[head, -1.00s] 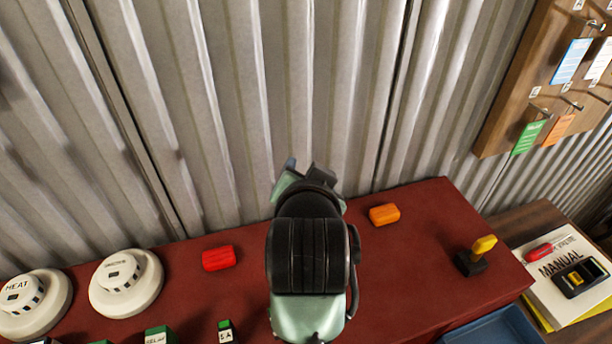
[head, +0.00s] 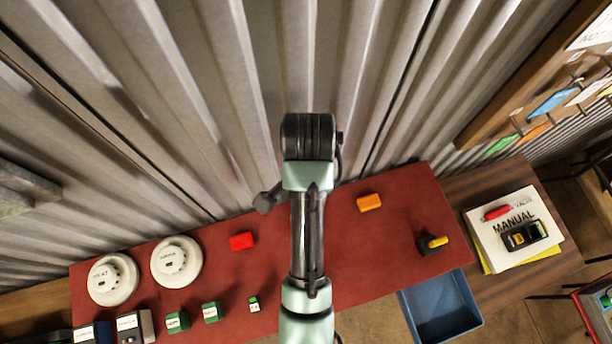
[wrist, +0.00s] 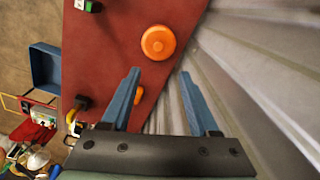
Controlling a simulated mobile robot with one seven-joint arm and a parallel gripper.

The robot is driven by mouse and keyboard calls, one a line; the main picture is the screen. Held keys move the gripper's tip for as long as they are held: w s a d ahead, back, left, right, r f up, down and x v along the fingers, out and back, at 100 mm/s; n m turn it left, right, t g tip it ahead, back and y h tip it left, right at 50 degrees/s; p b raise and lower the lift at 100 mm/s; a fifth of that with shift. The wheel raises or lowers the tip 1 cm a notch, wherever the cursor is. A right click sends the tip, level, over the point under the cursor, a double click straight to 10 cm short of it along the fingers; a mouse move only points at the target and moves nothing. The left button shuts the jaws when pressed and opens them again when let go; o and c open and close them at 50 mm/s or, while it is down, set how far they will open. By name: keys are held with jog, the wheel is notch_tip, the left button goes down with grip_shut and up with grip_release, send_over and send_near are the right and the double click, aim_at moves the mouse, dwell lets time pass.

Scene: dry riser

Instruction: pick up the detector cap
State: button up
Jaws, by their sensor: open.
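A round orange cap with a raised centre (wrist: 158,42), which looks like the detector cap, lies on the red mat (wrist: 115,35) in the wrist view. I do not see it in the head view, where my arm covers the middle of the mat. My gripper (wrist: 160,72) is open and empty, its two blue fingers pointing towards the cap. The cap lies ahead of the fingertips, roughly centred between them, and is not held. In the head view the fingers cannot be made out.
White detectors (head: 112,279) (head: 176,262) and a red block (head: 242,241) are left of my arm. An orange block (head: 369,202) and a black switch with yellow handle (head: 432,244) are right. A blue tray (head: 440,312) is front right. Corrugated wall (head: 230,100) stands behind.

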jog(key=f+b, duration=0.1)
jog(key=f, duration=0.1)
jog(key=f+b, duration=0.3)
jog(key=shift+s+f, duration=0.35)
jog(key=shift+f+p, duration=0.45)
jog(key=shift+f, duration=0.3)
jog(key=f, duration=0.1)
jog(key=f+p, duration=0.1)
jog(key=f, duration=0.2)
jog(key=shift+a+f+p, duration=0.1)
jog(key=shift+a+p, duration=0.2)
jog(key=shift+p, duration=0.1)
jog(key=shift+f, duration=0.7)
jog(key=shift+c, duration=0.2)
grip_shut()
